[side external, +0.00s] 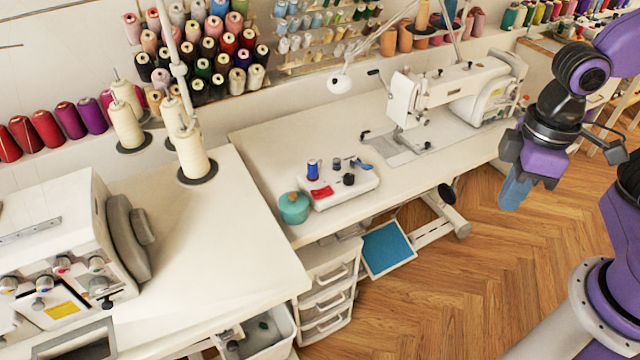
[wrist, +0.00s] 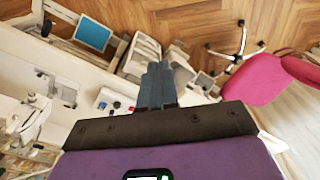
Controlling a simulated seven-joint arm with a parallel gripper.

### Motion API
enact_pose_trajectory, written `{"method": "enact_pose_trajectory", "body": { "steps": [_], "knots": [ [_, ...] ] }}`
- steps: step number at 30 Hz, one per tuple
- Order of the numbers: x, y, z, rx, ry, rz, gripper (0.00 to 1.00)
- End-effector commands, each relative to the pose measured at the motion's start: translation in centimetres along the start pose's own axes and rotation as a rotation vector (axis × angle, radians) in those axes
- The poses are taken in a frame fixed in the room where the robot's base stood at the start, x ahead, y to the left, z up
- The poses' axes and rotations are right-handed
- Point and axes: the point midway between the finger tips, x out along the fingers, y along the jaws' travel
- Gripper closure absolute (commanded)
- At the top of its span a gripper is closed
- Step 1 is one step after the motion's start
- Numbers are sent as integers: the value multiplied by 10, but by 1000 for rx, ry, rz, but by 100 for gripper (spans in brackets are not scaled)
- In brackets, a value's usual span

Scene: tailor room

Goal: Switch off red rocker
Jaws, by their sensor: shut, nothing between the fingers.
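The red rocker (side external: 322,192) sits on the front left of a white control box (side external: 347,190) on the sewing table. Its on or off position is too small to tell. A blue spool, a dark knob and a blue lever also stand on the box. My gripper (side external: 512,203) is shut and empty, pointing down over the floor, to the right of the table and well apart from the box. Its fingers show in the wrist view (wrist: 158,68).
A white sewing machine (side external: 450,95) stands at the table's right, and a lamp head (side external: 340,82) hangs behind the box. Drawers (side external: 328,290) stand below. The wrist view shows a pink chair (wrist: 262,80).

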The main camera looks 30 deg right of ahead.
Motion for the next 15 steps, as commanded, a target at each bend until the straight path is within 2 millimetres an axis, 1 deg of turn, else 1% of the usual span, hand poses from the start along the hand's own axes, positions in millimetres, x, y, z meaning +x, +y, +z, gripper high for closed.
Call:
{"method": "enact_pose_trajectory", "body": {
  "steps": [1, 3, 8, 15],
  "knots": [
    [0, 2, -18, 85, -2, -3, 100],
    [0, 5, -39, 205, -3, -8, 100],
    [2, 15, -88, 478, -4, -22, 100],
    [12, 38, -158, 885, -7, -43, 100]
  ]
}}
